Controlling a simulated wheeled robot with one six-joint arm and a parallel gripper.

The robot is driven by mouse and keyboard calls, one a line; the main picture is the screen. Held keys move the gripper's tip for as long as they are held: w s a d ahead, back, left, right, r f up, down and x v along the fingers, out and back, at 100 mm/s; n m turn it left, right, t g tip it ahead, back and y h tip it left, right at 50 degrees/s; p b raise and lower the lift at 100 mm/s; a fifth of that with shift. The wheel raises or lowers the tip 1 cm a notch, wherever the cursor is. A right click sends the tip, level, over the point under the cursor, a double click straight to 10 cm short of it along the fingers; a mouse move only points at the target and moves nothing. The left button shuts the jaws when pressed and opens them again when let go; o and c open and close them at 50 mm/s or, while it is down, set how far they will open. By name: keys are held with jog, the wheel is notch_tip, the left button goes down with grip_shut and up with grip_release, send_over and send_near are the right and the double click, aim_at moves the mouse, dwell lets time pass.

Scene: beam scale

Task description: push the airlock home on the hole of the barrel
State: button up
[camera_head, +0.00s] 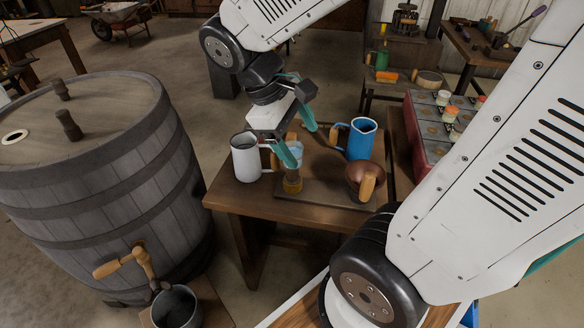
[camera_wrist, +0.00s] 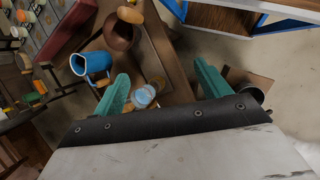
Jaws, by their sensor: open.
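The barrel (camera_head: 115,180) stands upright at the left in the head view. A pale ring around a dark opening, apparently its hole (camera_head: 14,137), lies at the left of its top. A clear, bluish piece with an amber lower part, apparently the airlock (camera_head: 292,178), stands on the small wooden table. It also shows between the finger lines in the wrist view (camera_wrist: 144,95). My gripper (camera_head: 299,135) is open, its teal fingers spread above and around the airlock's upper part. One finger partly covers it in the head view. I cannot tell whether they touch.
A white mug (camera_head: 245,160) stands close left of the airlock, a blue jug (camera_head: 361,140) behind right, and a copper bowl (camera_head: 360,178) right. Two wooden pegs (camera_head: 68,126) rise from the barrel top. A wooden tap (camera_head: 138,262) juts from its front above a metal pot (camera_head: 176,308).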

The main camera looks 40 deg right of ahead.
jog(key=w+d+f+n+g+h, duration=0.2)
jog(key=w+d+f+n+h, duration=0.15)
jog(key=w+f, duration=0.3)
jog(key=n+t+h, duration=0.1)
jog(key=n+h, duration=0.4)
jog(key=n, duration=0.2)
send_near(297, 155)
jog(key=w+d+f, duration=0.2)
jog(key=d+f, duration=0.1)
jog(key=d, duration=0.1)
jog(key=x, duration=0.8)
jog(key=shift+s+f, duration=0.1)
jog(key=shift+f, duration=0.2)
jog(key=shift+c, duration=0.4)
jog(key=c, duration=1.1)
